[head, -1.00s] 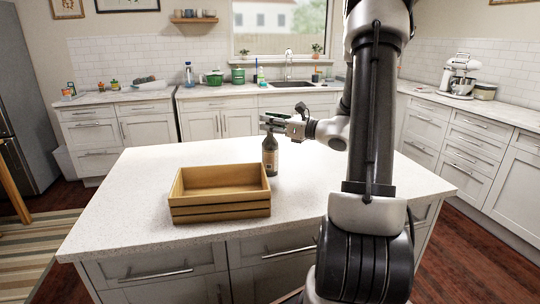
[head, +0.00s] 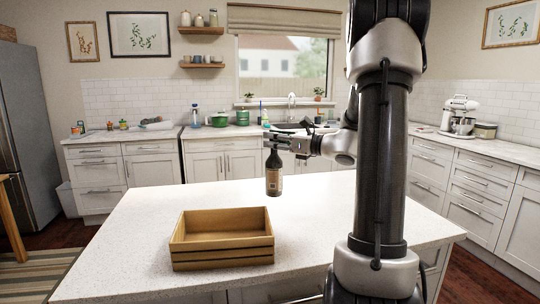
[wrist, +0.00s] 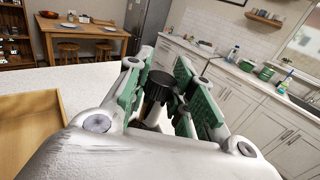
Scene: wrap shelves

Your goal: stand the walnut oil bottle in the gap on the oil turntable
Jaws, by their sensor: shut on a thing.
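The walnut oil bottle (head: 273,178) is dark with a brown label. It hangs upright over the island, just behind the wooden crate's right end. My gripper (head: 276,142) is shut on the bottle's neck, reaching in from the right. In the wrist view my gripper (wrist: 168,98) shows its green pads on both sides of the dark bottle cap (wrist: 160,80). The lower bottle is hidden there. I cannot make out the oil turntable or its gap in either view.
The open, empty-looking wooden crate (head: 222,258) stands on the pale island top (head: 125,235). The island is clear left of the crate. The back counter (head: 150,135) holds small jars, a blue-topped bottle (head: 195,117) and green pots (head: 220,119). A mixer (head: 458,115) stands at right.

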